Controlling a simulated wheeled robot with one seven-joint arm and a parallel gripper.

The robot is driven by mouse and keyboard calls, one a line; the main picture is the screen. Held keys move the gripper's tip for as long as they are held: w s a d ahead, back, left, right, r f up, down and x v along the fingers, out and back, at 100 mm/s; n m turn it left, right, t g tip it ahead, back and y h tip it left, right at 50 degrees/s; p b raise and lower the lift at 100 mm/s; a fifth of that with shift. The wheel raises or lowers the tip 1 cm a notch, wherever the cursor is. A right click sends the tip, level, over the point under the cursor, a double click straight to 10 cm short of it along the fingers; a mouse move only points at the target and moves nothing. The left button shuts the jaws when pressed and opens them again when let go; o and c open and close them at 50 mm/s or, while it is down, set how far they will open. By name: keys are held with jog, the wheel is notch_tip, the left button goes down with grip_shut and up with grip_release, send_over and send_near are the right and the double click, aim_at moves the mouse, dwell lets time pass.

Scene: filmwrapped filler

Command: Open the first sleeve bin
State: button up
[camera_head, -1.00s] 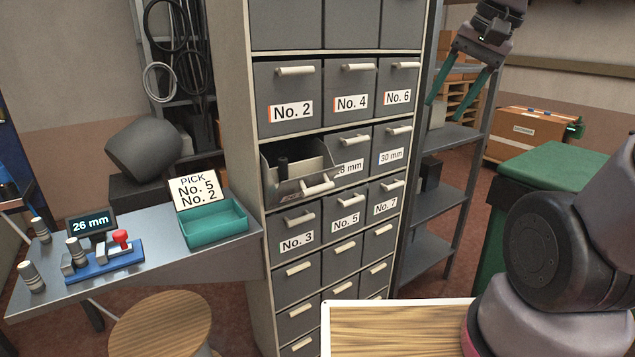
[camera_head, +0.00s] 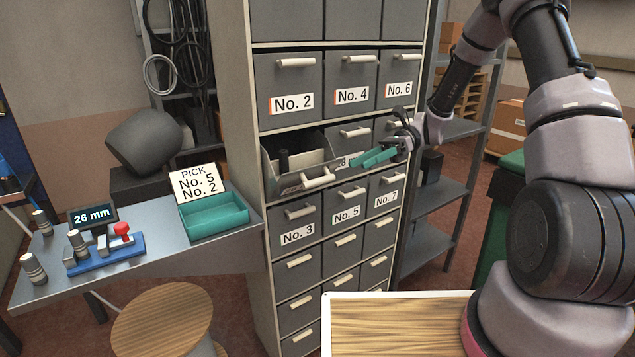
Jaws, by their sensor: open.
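The grey drawer cabinet (camera_head: 256,220) stands in the middle. In its mm-labelled row, the left bin (camera_head: 290,187) is pulled out, with a dark cylindrical thing (camera_head: 283,161) inside; its label is too foreshortened to read. The middle bin (camera_head: 352,142) beside it is shut, its label mostly hidden behind my gripper. My gripper (camera_head: 366,159), with teal fingers, is open and empty in front of the middle bin, to the right of the pulled-out bin's handle (camera_head: 318,178). I cannot tell whether it touches anything. Bins No. 2 (camera_head: 290,87) and No. 5 (camera_head: 345,200) are shut.
A stool (camera_head: 162,318) stands below. A wooden top (camera_head: 400,325) is at the front.

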aim_at(318, 181)
jog(key=w+a+f+m+y, duration=0.2)
jog(key=w+f+m+y, duration=0.2)
jog(key=f+m+y, duration=0.4)
jog(key=shift+n+t+h, duration=0.4)
jog(key=shift+n+h, duration=0.1)
jog(key=shift+n, duration=0.1)
jog(key=x, duration=0.7)
jog(key=f+x, duration=0.1)
jog(key=x, duration=0.2)
jog(key=shift+a, duration=0.3)
jog(key=shift+c, duration=0.2)
grip_shut()
jog(key=shift+r, duration=0.1)
